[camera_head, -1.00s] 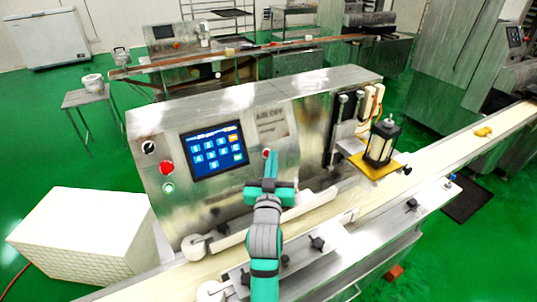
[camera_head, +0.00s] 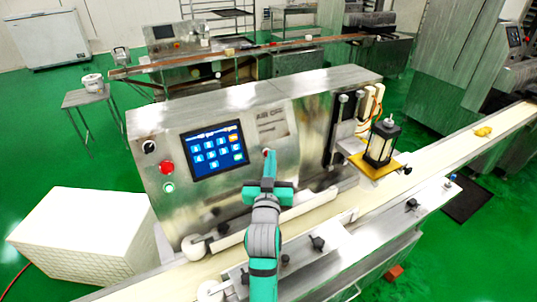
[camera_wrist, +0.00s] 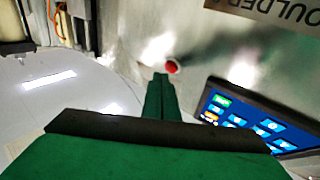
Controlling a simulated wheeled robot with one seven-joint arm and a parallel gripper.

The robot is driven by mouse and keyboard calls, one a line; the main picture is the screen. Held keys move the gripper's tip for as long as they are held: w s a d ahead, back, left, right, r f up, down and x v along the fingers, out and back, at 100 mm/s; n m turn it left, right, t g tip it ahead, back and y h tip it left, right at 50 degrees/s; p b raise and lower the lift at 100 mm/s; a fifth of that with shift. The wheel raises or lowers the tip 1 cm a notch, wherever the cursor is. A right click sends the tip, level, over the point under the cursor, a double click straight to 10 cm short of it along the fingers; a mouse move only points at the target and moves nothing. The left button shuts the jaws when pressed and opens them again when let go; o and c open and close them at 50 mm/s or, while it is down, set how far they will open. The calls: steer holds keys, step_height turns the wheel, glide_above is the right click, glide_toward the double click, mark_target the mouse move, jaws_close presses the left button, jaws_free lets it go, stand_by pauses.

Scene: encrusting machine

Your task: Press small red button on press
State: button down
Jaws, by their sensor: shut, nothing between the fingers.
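The press is a steel machine (camera_head: 300,100) with a slanted front panel. Its small red button (camera_head: 266,152) shows right of the touchscreen, partly hidden by my fingertips. It also shows in the wrist view (camera_wrist: 172,67) as a round red knob on the shiny panel. My gripper (camera_head: 270,155) is shut and empty, with green fingers pointing at the panel. In the wrist view the fingertips (camera_wrist: 160,76) appear just beside the button, slightly to its left and below. I cannot tell whether they touch the button or the panel.
A blue touchscreen (camera_head: 213,150) is left of the button, with a larger red button (camera_head: 166,168) and a green-lit button (camera_head: 168,188) further left. A conveyor belt (camera_head: 440,160) runs below the panel.

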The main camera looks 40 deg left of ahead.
steer(key=shift+a+f, duration=0.1)
steer(key=shift+a, duration=0.1)
stand_by(0.4)
steer(key=shift+w+a+f, duration=0.15)
steer(key=shift+w+a, duration=0.1)
steer(key=shift+a, duration=0.05)
stand_by(0.4)
steer(key=shift+s+d, duration=0.1)
steer(key=shift+d, duration=0.05)
steer(key=shift+s+d+r, duration=0.25)
steer(key=shift+d, duration=0.25)
